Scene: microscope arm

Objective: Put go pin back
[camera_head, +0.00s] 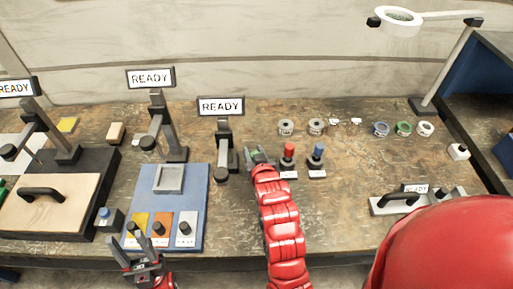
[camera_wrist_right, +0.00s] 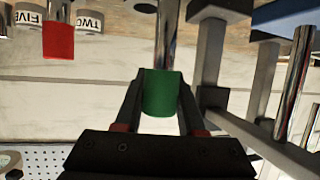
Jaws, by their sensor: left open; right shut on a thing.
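My right gripper (camera_head: 259,155) is shut on the green-handled pin, the go pin. The right wrist view shows the green handle (camera_wrist_right: 161,94) between the two fingers, with its silver shaft running up out of the frame. In the head view, the gripper and arm mostly hide the pin, and I cannot tell whether its tip is in a holder. The red-handled pin (camera_head: 289,150) and blue-handled pin (camera_head: 318,152) stand upright to the right of this gripper. My left gripper (camera_head: 141,237) is open at the front of the blue fixture board (camera_head: 193,205), near its coloured plates.
READY signs (camera_head: 221,106) on grey stands line the left side. Several small rings (camera_head: 381,129) lie at the back right. A fixture with a black handle (camera_head: 400,201) sits front right. A magnifier lamp (camera_head: 398,20) overhangs the back. The middle right table (camera_head: 345,170) is clear.

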